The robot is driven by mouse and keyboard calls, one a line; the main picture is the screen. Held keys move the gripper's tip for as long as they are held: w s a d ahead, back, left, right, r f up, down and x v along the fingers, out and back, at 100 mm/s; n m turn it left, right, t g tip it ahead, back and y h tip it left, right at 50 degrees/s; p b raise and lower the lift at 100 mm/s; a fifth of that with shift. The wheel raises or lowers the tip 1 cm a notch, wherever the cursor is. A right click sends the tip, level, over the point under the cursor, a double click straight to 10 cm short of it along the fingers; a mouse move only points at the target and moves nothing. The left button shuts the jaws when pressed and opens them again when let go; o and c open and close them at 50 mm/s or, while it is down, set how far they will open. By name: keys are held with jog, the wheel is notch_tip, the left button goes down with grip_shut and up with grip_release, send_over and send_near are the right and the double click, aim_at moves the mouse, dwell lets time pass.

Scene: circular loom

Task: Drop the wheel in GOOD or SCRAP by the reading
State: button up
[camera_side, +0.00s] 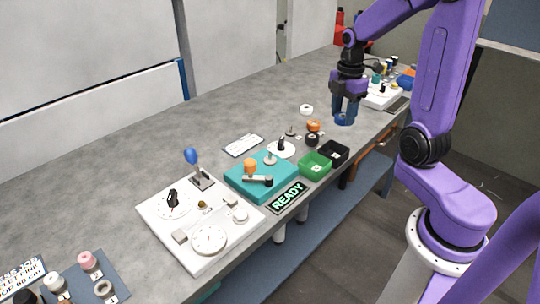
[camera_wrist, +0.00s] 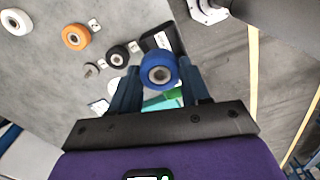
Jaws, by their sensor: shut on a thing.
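My gripper (camera_side: 346,106) is shut on a blue wheel (camera_wrist: 158,71) with a pale hub, held between the two fingertips in the wrist view. In the side view the blue wheel (camera_side: 344,118) hangs at the fingertips, above the bench's right part. A green bin (camera_side: 315,167) and a black bin (camera_side: 334,152) stand side by side at the bench's front edge, below and left of my gripper. Their labels are too small to read. A white board with a round dial (camera_side: 208,239) lies at the front left; its reading is not legible. A sign (camera_side: 287,198) reads READY.
A teal fixture (camera_side: 262,178) carrying an orange part stands left of the bins. Loose white (camera_wrist: 15,22), orange (camera_wrist: 76,36) and black (camera_wrist: 118,56) wheels lie near the bins. A blue-knobbed lever (camera_side: 191,158) stands upright on the left. The bench's back middle is clear.

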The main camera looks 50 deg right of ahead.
jog(key=shift+f, duration=1.55)
jog(key=o, duration=1.3)
jog(key=shift+o, duration=0.2)
notch_tip(320, 180, up, 18)
jog(key=shift+f, duration=0.25)
